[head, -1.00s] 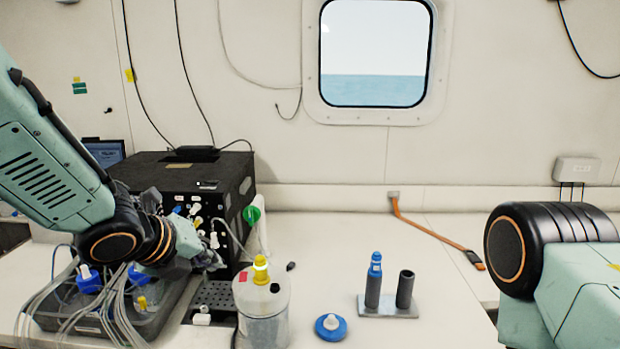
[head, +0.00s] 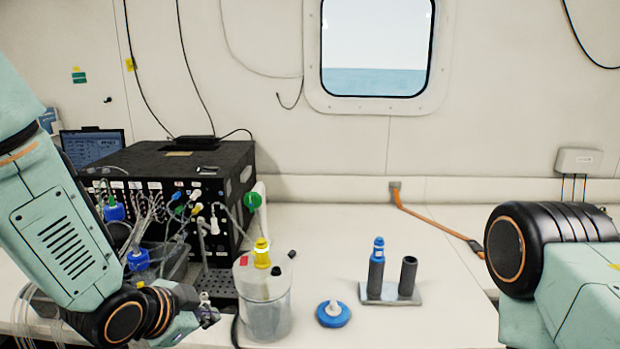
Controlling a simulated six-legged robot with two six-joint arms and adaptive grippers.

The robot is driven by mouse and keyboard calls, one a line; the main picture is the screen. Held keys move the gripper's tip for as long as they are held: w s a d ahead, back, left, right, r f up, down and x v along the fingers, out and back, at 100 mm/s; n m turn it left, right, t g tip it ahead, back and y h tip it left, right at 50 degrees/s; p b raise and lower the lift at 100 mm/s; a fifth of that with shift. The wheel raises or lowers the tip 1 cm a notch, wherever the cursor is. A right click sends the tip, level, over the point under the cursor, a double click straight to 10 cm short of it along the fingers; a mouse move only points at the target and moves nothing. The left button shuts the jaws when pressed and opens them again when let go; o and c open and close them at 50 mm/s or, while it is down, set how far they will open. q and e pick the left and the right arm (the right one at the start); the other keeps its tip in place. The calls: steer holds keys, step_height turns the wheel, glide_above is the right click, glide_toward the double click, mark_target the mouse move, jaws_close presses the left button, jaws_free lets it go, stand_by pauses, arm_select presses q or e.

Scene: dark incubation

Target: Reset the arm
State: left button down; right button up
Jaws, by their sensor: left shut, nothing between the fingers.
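My left gripper (head: 207,312) is low at the left in the head view, shut and empty, in front of the black perforated plate and just left of the clear bottle. Its arm comes in from the left edge and hides part of the tubing behind it. My right arm shows at the right edge as a black joint and a pale green link; its gripper is out of view.
A clear bottle (head: 264,308) with a yellow fitting stands beside the gripper. A black instrument box (head: 195,157) with tubes is behind. A blue cap (head: 333,314) and a two-tube holder (head: 391,294) stand farther right.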

arm_select(q)
steer(key=s+a+f+n+g+y+b, duration=0.1)
steer(key=s+f+n+b, duration=0.25)
steer(key=f, duration=0.55)
steer(key=s+a+f+n+g+b, duration=0.15)
steer(key=s+f+n, duration=0.3)
steer(key=f, duration=0.45)
steer(key=s+a+f+n+g+y+b, duration=0.2)
steer(key=s+f+b, duration=0.9)
steer(key=s+f, duration=1.3)
steer(key=n+g, duration=0.2)
steer(key=g, duration=0.1)
steer(key=shift+a+f+g, duration=0.2)
steer(key=shift+f+g, duration=0.05)
steer(key=shift+g, duration=0.1)
arm_select(e)
step_height(320, 180, down, 18)
steer(key=shift+f, duration=0.15)
